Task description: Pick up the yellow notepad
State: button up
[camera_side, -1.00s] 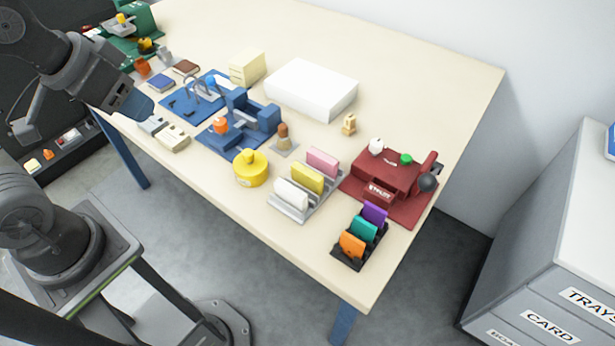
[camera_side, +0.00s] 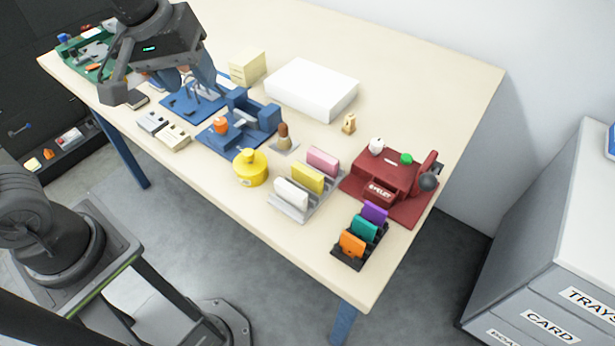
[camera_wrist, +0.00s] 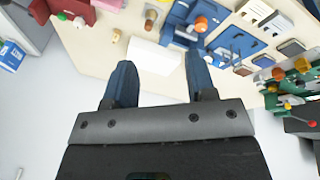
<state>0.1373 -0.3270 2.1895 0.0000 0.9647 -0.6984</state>
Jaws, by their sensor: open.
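The yellow notepad (camera_side: 307,179) stands on edge in a grey rack (camera_side: 296,213), between a white pad (camera_side: 291,193) and a pink pad (camera_side: 322,161). It does not show in the wrist view. My gripper (camera_side: 187,79) is above the far left part of the table in the side view, well away from the notepad. In the wrist view my gripper (camera_wrist: 161,62) has its two blue fingers apart, with nothing held between them.
A white box (camera_side: 312,88) lies mid-table. Left of the rack are a yellow round container (camera_side: 250,170) and a blue fixture (camera_side: 240,125). A red machine (camera_side: 385,175) and a black rack of coloured pads (camera_side: 345,262) stand to the right. The table's far right is clear.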

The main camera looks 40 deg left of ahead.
jog(key=w+d+f+n+g, duration=0.2)
jog(key=w+d+f+n, duration=0.2)
jog(key=w+d+n, duration=0.3)
jog(key=n+g, duration=0.2)
jog(key=n, duration=0.2)
send_over(306, 170)
notch_tip(306, 170, down, 6)
jog(key=shift+n+y, duration=0.3)
jog(key=f, duration=0.8)
jog(key=shift+w+f, duration=0.2)
jog(key=shift+f, duration=0.1)
jog(key=shift+s+f, duration=0.15)
jog(key=shift+f, duration=2.55)
jog(key=shift+c, duration=0.2)
grip_shut()
